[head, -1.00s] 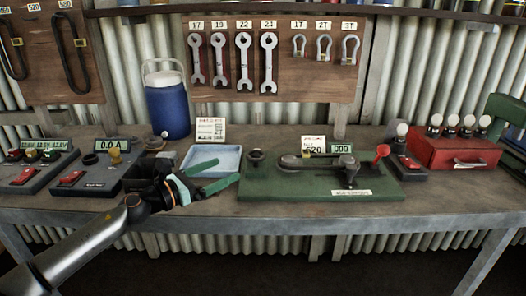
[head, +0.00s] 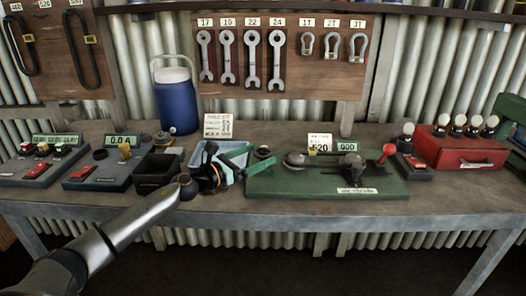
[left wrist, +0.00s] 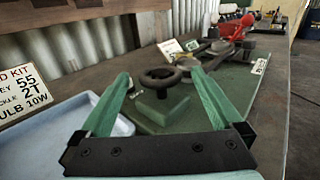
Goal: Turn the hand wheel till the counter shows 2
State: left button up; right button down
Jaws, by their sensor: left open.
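The hand wheel (head: 263,152), a small dark ring, stands on the left end of a green base plate (head: 290,185). In the left wrist view the wheel (left wrist: 165,76) sits on a green block, ahead of and between my fingers in the picture. The counter (head: 347,146) at the back of the plate appears to read 000. My left gripper (head: 242,162) is open, its green fingers pointing at the wheel from the left with a gap left. It also shows in the left wrist view (left wrist: 160,76). My right gripper is not in view.
A pale blue tray (left wrist: 40,140) lies left of the plate, under my gripper. A black bin (head: 153,172), blue jug (head: 177,105) and kit card (head: 217,125) stand nearby. A red-knobbed lever (head: 388,150) is at the plate's right. A red box (head: 460,153) stands beyond.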

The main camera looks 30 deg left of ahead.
pick_arm(q)
jog(key=shift+x, duration=1.35)
